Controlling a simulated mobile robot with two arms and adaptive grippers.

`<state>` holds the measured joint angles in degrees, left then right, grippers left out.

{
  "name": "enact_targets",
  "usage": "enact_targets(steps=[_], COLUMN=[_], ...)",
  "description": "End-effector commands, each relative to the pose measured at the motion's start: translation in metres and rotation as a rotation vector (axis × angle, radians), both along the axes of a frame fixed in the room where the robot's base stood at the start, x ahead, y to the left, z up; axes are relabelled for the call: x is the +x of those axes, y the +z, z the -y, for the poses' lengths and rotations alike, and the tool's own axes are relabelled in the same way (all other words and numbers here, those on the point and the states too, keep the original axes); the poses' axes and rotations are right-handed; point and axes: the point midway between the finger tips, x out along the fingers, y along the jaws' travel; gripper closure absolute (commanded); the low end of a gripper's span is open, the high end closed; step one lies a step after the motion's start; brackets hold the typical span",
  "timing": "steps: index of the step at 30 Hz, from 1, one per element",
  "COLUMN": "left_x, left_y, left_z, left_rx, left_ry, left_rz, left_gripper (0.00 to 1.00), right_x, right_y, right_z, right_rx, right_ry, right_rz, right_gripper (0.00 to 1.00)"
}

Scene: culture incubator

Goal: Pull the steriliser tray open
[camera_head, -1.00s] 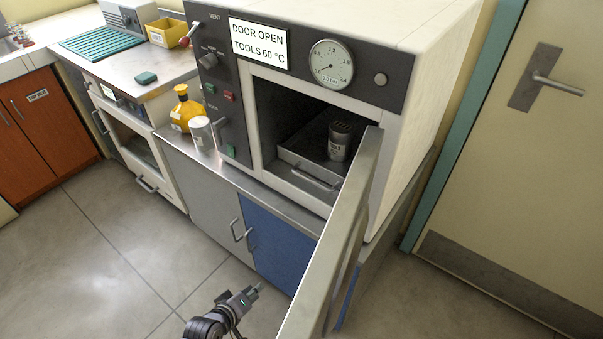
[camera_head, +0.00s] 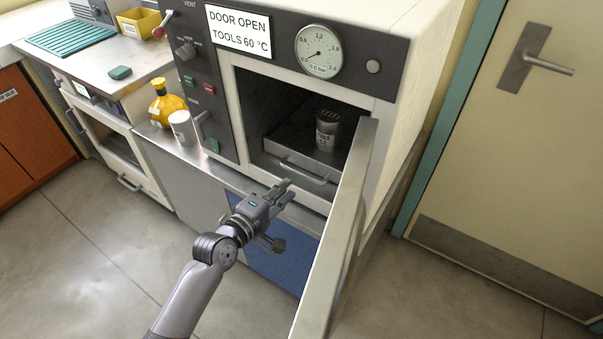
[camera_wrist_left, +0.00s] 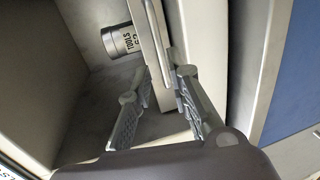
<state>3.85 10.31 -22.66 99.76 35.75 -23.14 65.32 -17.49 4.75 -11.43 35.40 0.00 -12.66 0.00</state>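The steriliser tray (camera_head: 274,149) sits inside the open steriliser chamber, with a metal bar handle (camera_head: 306,174) across its front. A tools canister (camera_head: 327,130) stands on it. My left gripper (camera_head: 287,190) is just in front of and below the handle in the head view. In the left wrist view, the left gripper (camera_wrist_left: 165,78) is open and empty. The handle (camera_wrist_left: 157,40) runs down the picture near and between its fingertips; I cannot tell whether they touch. The canister (camera_wrist_left: 122,40) shows beyond it. My right gripper is not in view.
The open steriliser door (camera_head: 342,230) stands out to the right of my left arm. A yellow flask (camera_head: 168,104) and a white cup (camera_head: 182,128) stand on the ledge to the left. The floor (camera_head: 110,235) is clear at the left.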

Motion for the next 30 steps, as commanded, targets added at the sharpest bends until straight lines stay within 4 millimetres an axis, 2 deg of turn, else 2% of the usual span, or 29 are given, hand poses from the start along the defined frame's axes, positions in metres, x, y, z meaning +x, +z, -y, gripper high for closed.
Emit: enact_targets(steps=[6, 12, 18, 26, 30], left_x=[0.038, 0.061, 0.071, 0.071, 0.071], left_y=[-0.009, -0.016, -0.018, -0.018, -0.018], left_z=[0.025, 0.041, 0.047, 0.048, 0.048], left_rx=[-0.001, 0.0, 0.001, 0.001, 0.001], left_ry=[0.0, 0.001, 0.001, 0.001, 0.001], left_rz=[0.002, 0.001, 0.001, 0.001, 0.001], left_gripper=[0.82, 0.82, 0.82, 0.82, 0.89], right_x=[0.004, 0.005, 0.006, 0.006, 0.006], right_y=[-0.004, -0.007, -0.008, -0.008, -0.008], right_z=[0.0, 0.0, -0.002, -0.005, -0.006], right_rx=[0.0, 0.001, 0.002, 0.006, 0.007], right_ry=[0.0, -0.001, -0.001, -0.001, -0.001], right_rz=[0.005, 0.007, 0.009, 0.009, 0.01], right_gripper=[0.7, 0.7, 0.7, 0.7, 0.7])
